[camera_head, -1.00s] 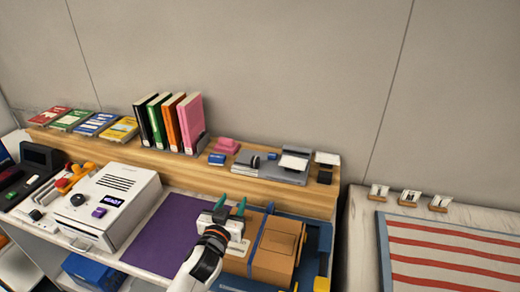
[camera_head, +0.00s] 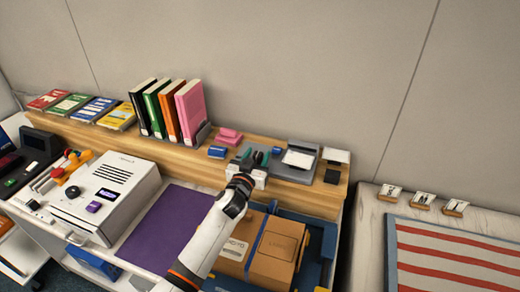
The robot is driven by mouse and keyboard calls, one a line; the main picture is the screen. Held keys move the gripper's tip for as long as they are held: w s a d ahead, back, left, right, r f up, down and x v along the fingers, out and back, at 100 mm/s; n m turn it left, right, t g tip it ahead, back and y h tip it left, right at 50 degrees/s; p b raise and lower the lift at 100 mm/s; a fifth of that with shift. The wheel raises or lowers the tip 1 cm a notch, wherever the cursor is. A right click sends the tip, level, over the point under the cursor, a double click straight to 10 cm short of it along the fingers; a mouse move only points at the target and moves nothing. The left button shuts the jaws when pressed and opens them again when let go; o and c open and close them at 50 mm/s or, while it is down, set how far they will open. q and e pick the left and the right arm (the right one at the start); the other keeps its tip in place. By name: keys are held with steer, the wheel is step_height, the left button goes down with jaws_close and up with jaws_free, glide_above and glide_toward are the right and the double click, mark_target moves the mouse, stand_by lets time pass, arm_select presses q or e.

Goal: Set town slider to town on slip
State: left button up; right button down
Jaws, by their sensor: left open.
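A grey flat device (camera_head: 294,174) lies on the wooden shelf with a white plate or slip (camera_head: 298,158) on its right part. In the earlier frame a small dark knob shows on its left part; my gripper now covers most of that area. I cannot read any town name or slider setting. My left gripper (camera_head: 255,157) is open, its green-tipped fingers at the left part of the device, around or just above the dark knob. Contact cannot be told. My right gripper is not in view.
A blue block (camera_head: 217,152) and a pink piece (camera_head: 229,137) sit just left of the device. A white card on a dark stand (camera_head: 336,156) is to its right. Upright books (camera_head: 168,110) stand further left. Cardboard boxes (camera_head: 275,252) and a purple mat (camera_head: 168,225) lie in front, below the shelf.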

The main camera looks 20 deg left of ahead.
arm_select(q)
steer(key=shift+w, duration=1.5)
